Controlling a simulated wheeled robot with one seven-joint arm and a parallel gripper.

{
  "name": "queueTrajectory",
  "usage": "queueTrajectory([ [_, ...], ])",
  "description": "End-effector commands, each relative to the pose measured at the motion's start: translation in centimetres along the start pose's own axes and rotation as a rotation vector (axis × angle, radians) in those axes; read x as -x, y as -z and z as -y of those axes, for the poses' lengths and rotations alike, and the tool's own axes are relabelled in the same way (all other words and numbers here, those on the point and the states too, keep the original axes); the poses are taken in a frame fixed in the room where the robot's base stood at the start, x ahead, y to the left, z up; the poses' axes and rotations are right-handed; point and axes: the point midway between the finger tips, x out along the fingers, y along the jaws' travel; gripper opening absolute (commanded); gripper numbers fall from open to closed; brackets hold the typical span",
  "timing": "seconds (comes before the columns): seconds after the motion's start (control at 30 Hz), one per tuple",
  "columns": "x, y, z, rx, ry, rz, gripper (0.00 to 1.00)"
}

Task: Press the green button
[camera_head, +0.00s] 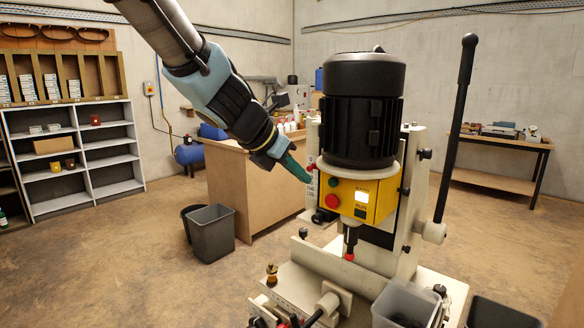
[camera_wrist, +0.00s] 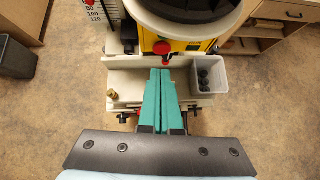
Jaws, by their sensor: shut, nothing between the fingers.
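The green button (camera_head: 335,182) is a small round knob on the front of the yellow control box (camera_head: 374,212), above a larger red button (camera_head: 332,201). My gripper (camera_head: 305,177) has teal fingers, shut together with nothing between them. In the head view its tips are just left of the green button, with a small gap in the picture; the depth of the gap cannot be told. In the wrist view the shut fingers (camera_wrist: 161,73) point up toward the machine. Part of the yellow box (camera_wrist: 190,46) and the red button (camera_wrist: 162,47) show there; I cannot make out the green button there.
The black motor (camera_head: 362,110) sits above the yellow box. A long black lever (camera_head: 456,125) rises at the machine's right. A grey bin (camera_head: 402,303) with dark pieces stands at its base. A wooden cabinet (camera_head: 250,190) and waste bin (camera_head: 212,231) stand to the left.

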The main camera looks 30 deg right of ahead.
Motion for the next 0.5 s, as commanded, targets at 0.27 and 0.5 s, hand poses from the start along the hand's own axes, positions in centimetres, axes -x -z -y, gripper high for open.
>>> queueTrajectory([
  [0.27, -4.8, -1.1, 0.1, -0.002, 0.002, -0.001, 0.0],
  [0.5, -6.6, -2.6, 0.0, -0.001, 0.0, 0.0, 0.0],
])
